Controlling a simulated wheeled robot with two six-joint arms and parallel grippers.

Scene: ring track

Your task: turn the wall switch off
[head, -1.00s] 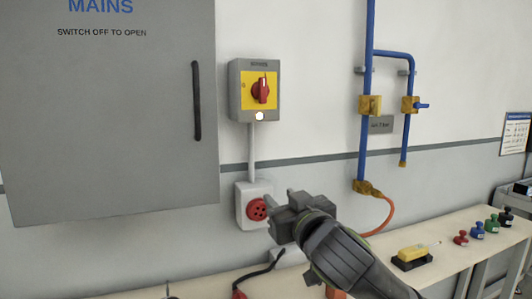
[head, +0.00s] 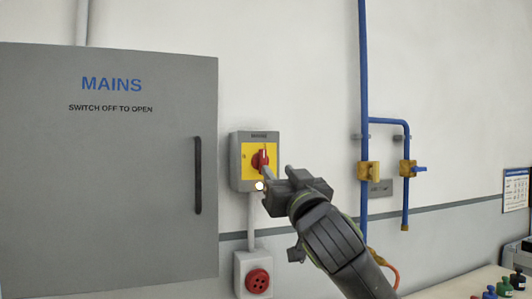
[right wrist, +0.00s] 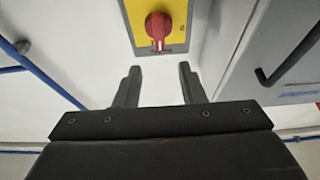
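The wall switch is a grey box (head: 234,165) with a yellow plate (head: 248,170) and a red rotary knob (head: 260,156). The knob's grip stands about upright, and a white lamp (head: 259,186) glows below it. In the right wrist view the red knob (right wrist: 158,27) is at the top, centred ahead of the fingers. My right gripper (head: 277,170) is just right of and below the knob in the head view. Its two fingers (right wrist: 159,70) are spread with nothing between them, apart from the knob in the wrist view. My left gripper is out of view.
A grey MAINS cabinet (head: 110,190) with a black handle (head: 198,175) stands left of the switch. A red socket (head: 257,281) is below. Blue pipes (head: 364,90) with yellow valves (head: 368,171) run on the right. The wall above the switch is clear.

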